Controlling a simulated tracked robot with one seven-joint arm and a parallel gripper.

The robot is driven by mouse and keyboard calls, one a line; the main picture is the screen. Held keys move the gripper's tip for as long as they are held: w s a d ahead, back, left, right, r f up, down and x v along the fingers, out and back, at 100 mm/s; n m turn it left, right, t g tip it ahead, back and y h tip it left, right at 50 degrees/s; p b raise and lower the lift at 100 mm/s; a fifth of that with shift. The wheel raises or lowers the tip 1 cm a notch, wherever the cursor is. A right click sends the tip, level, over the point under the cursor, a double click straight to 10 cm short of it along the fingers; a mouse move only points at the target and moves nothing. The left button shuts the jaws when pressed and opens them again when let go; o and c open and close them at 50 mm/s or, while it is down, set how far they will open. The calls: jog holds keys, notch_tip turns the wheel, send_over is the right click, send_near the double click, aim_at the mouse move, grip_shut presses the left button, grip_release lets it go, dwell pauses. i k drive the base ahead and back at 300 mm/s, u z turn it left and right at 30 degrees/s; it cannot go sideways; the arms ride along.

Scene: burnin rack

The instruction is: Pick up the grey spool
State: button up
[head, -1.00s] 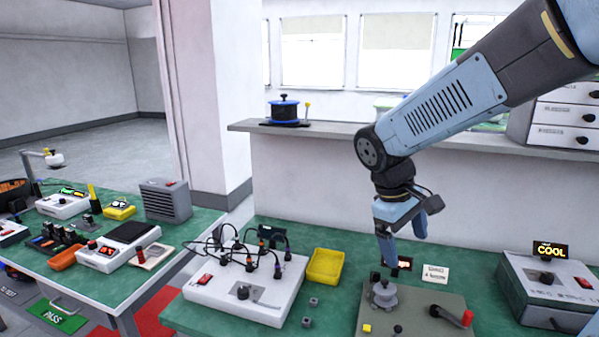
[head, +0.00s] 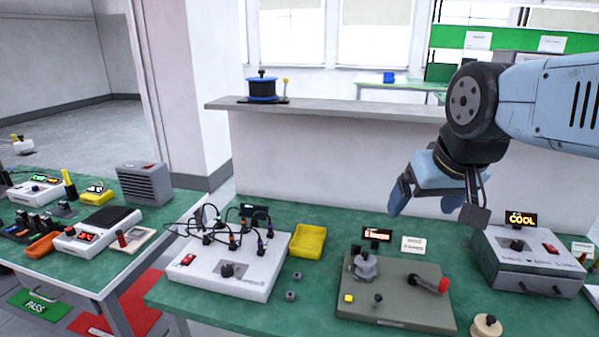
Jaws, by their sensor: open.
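A grey spool-shaped piece (head: 365,265) stands upright at the back left of a grey-green fixture plate (head: 410,312) on the green bench. It looks like the grey spool. My gripper (head: 401,202) is open and empty, in the air above and to the right of this piece, clear of it.
The plate also carries a red-handled lever (head: 432,284), a yellow block (head: 348,298) and a small black knob (head: 378,299). A tan round piece (head: 486,326) sits right of it. A yellow tray (head: 307,241) and a COOL box (head: 530,262) flank the plate. A blue-black spool (head: 262,87) stands on the ledge.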

aim_at(365, 261)
jog(key=u, duration=0.6)
jog(key=k, duration=1.25)
jog(key=z, duration=1.05)
jog(key=i, duration=1.05)
